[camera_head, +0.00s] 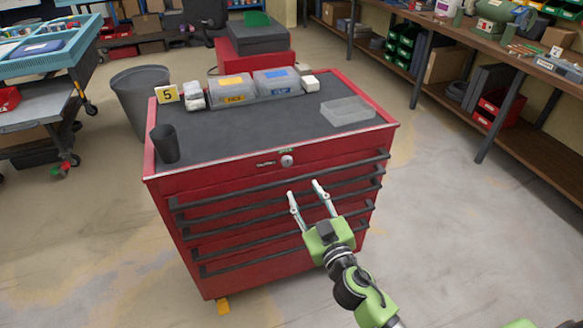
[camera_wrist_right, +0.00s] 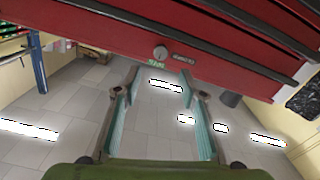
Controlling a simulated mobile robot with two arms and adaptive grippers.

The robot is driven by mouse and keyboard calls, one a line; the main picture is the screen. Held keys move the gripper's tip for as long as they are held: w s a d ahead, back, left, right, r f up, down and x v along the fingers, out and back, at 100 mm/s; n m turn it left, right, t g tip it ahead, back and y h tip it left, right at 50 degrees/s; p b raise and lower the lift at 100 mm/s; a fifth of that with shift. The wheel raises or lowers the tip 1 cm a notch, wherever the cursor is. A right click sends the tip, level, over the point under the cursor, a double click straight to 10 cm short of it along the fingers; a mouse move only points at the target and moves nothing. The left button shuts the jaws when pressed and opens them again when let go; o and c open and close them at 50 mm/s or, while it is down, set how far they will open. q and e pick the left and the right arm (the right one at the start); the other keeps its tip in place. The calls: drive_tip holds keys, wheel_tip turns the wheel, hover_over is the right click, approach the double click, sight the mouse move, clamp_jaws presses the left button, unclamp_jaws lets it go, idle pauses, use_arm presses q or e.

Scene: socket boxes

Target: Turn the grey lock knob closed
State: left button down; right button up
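The grey lock knob (camera_head: 287,161) is a small round knob on the top front edge of the red tool cabinet (camera_head: 225,172). A green label (camera_head: 285,150) sits just above it and a dark label (camera_head: 266,164) to its left. The knob also shows in the right wrist view (camera_wrist_right: 160,52), where the picture is upside down. Which way its mark points is too small to tell. My right gripper (camera_head: 303,188) is open and empty, in front of the drawers and a little below the knob. Its fingers (camera_wrist_right: 161,80) are spread apart and do not touch the knob. My left gripper is not in view.
On the cabinet top stand a black cup (camera_head: 165,144), a clear tray (camera_head: 347,112), two lidded boxes (camera_head: 236,97) and a yellow number 5 sign (camera_head: 167,94). Dark drawer handles (camera_head: 285,196) stick out below the knob. A workbench (camera_head: 530,65) stands at the right.

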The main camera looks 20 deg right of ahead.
sight(288, 164)
drive_tip(key=w, duration=1.1)
drive_tip(key=shift+a, duration=0.3)
clamp_jaws()
